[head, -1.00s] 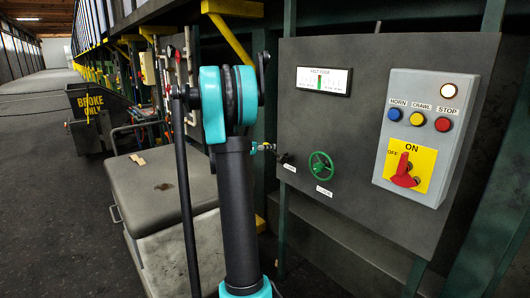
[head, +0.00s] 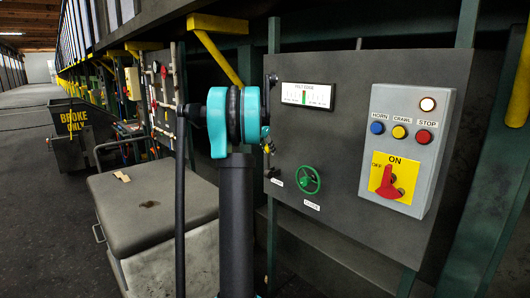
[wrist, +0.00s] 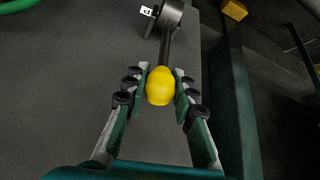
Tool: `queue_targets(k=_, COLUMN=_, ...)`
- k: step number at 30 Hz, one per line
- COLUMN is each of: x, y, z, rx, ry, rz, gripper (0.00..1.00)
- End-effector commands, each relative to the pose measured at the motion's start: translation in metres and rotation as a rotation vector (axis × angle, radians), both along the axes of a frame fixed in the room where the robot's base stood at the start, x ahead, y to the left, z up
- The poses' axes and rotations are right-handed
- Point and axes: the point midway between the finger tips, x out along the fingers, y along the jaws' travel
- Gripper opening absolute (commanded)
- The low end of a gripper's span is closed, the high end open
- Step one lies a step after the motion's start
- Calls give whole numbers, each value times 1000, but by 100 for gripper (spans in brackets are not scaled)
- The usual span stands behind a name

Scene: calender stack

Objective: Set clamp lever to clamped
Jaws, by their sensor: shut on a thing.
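The clamp lever (wrist: 167,45) is a dark arm with a yellow knob (wrist: 160,86) at its end, running from a round dark hub (wrist: 168,14) in the wrist view. My gripper (wrist: 160,92) has its two green-padded fingers closed on either side of the knob. In the head view the gripper (head: 266,138) is small and partly hidden behind my arm, at the left edge of the grey panel. There the lever's dark pivot (head: 271,173) sits low on the panel, with the knob roughly above it. A small white label beside the hub is only partly readable.
The grey panel (head: 335,150) carries a green handwheel (head: 307,180), a gauge (head: 306,96) and a control box (head: 408,145) with a red switch (head: 389,184) at ON. A grey chest (head: 150,200) stands left of my arm. A dark green post borders the panel's left side.

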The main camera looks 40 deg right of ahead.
Motion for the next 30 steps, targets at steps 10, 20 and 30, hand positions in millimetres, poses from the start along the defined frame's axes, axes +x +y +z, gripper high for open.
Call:
queue_targets(k=10, x=1, y=-7, z=0, rx=54, ry=4, rz=-1, gripper=0)
queue_targets(k=20, x=1, y=-8, z=0, rx=53, ry=4, rz=-1, gripper=26)
queue_targets(k=30, x=1, y=-7, z=0, rx=54, ry=4, rz=-1, gripper=48)
